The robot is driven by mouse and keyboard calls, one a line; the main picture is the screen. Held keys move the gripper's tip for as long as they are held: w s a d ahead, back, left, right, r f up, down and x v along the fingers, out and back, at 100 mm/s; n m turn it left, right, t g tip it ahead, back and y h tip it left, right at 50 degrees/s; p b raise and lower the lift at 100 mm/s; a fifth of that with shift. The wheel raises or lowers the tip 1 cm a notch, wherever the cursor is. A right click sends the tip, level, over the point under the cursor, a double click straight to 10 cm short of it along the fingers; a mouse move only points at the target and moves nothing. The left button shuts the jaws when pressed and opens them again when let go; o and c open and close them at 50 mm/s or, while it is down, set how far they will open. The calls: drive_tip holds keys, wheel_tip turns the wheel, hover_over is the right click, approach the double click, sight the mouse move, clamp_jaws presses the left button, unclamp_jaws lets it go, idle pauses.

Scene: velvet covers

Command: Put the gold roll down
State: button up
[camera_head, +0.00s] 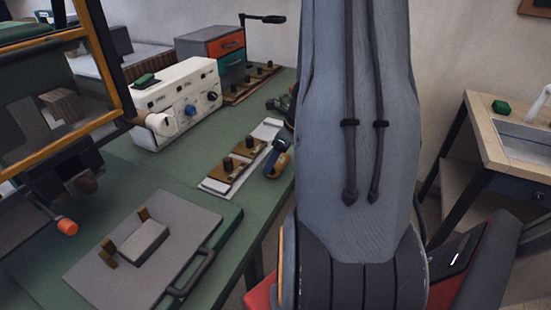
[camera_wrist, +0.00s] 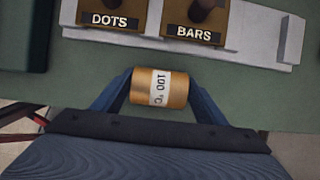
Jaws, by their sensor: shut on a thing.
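In the head view the gold roll (camera_head: 281,164) shows small beside my gripper (camera_head: 275,158), at the right edge of the green table (camera_head: 190,170), partly covered by my arm. In the wrist view green tabletop shows behind the roll. I cannot tell whether the roll touches the table.
A pale tray (camera_wrist: 291,40) with brown stamp blocks marked DOTS (camera_wrist: 112,20) and BARS (camera_wrist: 195,32) lies just beyond the roll. A grey case (camera_head: 90,265), a white machine (camera_head: 180,90) and a drawer box (camera_head: 212,48) stand on the table. The table's edge is close.

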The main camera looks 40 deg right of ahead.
drive_tip(key=o, duration=0.7)
drive_tip(key=shift+f, duration=0.15)
drive_tip(key=o, duration=0.5)
drive_tip(key=shift+c, duration=0.2)
